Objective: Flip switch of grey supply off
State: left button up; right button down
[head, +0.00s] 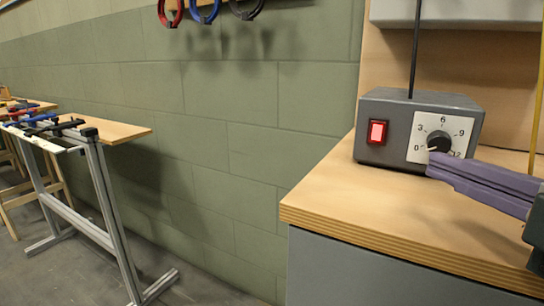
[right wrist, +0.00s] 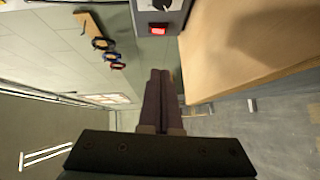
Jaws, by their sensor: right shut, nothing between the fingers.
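The grey supply (head: 418,125) stands on the wooden worktop at the right of the head view. Its red rocker switch (head: 377,131) is on the left of the front face and looks lit. A dial knob (head: 438,142) with a numbered white plate is right of the switch. My right gripper (head: 432,163) is shut and empty, its purple fingers coming in from the right with the tips just in front of the dial's lower edge. In the right wrist view the red switch (right wrist: 158,29) lies beyond the fingertips (right wrist: 160,72), apart from them. My left gripper is not in view.
The worktop (head: 390,205) has clear room in front of the supply and ends at a front left edge. A dark rod rises behind the supply. A metal stand (head: 105,190) with clamps is at the left, and coloured rings hang on the green wall.

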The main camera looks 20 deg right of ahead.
jog(key=shift+w+f, duration=0.1)
jog(key=shift+s, duration=0.2)
jog(key=shift+w, duration=0.6)
send_near(370, 138)
jog(key=w+a, duration=0.2)
jog(key=w, duration=0.1)
jog(key=shift+w+a, duration=0.3)
jog(key=shift+w+d+f+b, duration=0.1)
jog(key=shift+w+d+b, duration=0.1)
jog(key=shift+w+d, duration=0.3)
jog(key=shift+w+d+f+b, duration=0.15)
jog(key=shift+w+d, duration=0.1)
jog(key=shift+d, duration=0.3)
jog(key=shift+w+d, duration=0.35)
jog(key=shift+d, duration=0.1)
